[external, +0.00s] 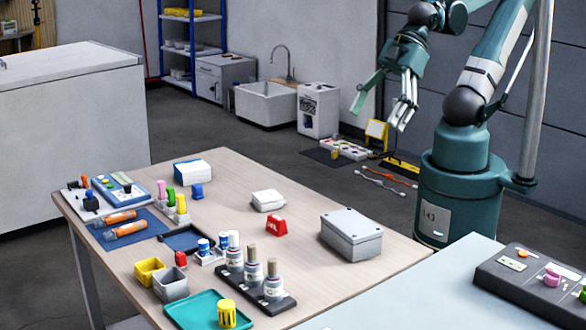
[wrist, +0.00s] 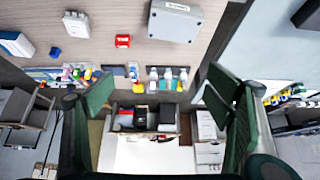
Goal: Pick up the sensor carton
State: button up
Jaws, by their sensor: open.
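No label I can read names the sensor carton. A white carton with blue sides (external: 192,172) stands at the table's back left; it also shows at the wrist view's upper left (wrist: 17,43). A smaller white box (external: 268,200) lies near the table's middle, and it shows in the wrist view (wrist: 75,24). My gripper (external: 378,118) is raised beyond the table's far right side, well apart from both boxes. Its fingers are spread wide and empty; in the wrist view (wrist: 158,92) they stand left and right.
A grey lidded box (external: 351,236) stands at the table's right, with a red block (external: 277,227) beside it. Bottles in a dark rack (external: 255,284), bins and a teal tray (external: 205,312) crowd the front. Wood around the small white box is clear.

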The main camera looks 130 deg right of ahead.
jog(key=w+d+r+n+g+h+p, duration=0.1)
jog(key=w+d+r+n+g, duration=0.2)
jog(key=w+d, duration=0.9)
jog(key=n+g+p, duration=0.2)
jog(key=n+g, duration=0.2)
jog(key=n, duration=0.9)
send_over(192, 166)
jog(key=f, duration=2.3)
jog(key=shift+w+a+f, duration=0.1)
jog(key=shift+a+f, duration=0.1)
jog(key=shift+a, duration=0.05)
jog(key=shift+d+f, duration=0.15)
jog(key=shift+f, duration=0.1)
